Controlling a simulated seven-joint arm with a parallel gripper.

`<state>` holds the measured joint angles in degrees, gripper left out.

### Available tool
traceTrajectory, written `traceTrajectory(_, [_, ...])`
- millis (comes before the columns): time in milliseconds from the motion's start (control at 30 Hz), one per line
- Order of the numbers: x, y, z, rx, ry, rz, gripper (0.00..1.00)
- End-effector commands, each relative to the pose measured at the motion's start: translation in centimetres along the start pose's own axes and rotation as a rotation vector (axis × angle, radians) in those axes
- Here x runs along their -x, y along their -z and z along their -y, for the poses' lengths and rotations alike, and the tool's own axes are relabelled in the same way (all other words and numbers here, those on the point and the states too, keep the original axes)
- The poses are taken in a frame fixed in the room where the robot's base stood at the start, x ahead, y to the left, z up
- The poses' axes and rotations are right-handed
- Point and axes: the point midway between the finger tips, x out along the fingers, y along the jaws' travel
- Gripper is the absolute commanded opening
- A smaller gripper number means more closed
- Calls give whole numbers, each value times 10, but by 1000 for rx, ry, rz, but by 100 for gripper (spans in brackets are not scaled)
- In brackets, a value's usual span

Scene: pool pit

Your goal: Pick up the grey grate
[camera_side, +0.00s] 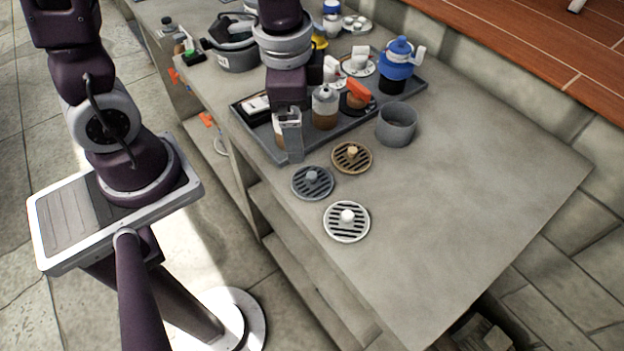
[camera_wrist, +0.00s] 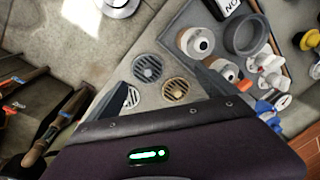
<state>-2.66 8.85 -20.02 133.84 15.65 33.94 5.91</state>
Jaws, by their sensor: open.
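The grey grate (camera_side: 312,188) is a round, dark grey slotted disc with a small grey knob, lying flat on the counter just off the tray's near corner. It also shows in the wrist view (camera_wrist: 147,70), near the middle. A brown grate (camera_side: 352,165) with a tan knob lies to its upper right, and a white grate (camera_side: 347,232) with a white knob to its lower right. My gripper (camera_side: 288,155) is open and empty, pointing down. In the side view it appears up and left of the grey grate, above it and apart; its height is hard to tell.
A dark tray (camera_side: 372,126) behind the grates holds jars, cups and a blue-lidded pot (camera_side: 397,68). A grey cylindrical bowl (camera_side: 397,125) stands right of the grates. The counter (camera_side: 470,190) is clear to the right; its left edge is close to the grates.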

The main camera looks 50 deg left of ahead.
Motion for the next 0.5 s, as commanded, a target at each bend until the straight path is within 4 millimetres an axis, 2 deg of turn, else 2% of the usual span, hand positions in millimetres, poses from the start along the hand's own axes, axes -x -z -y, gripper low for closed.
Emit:
traceTrajectory(33, [-18, 6, -9, -57, -44, 23, 97])
traceTrajectory(100, [-34, 12, -20, -117, -87, 34, 97])
traceTrajectory(200, [-46, 16, -28, -161, -121, 38, 97])
traceTrajectory(367, [-66, 16, -32, -170, -128, 41, 97])
traceTrajectory(500, [-92, 20, -32, -169, -128, 42, 97])
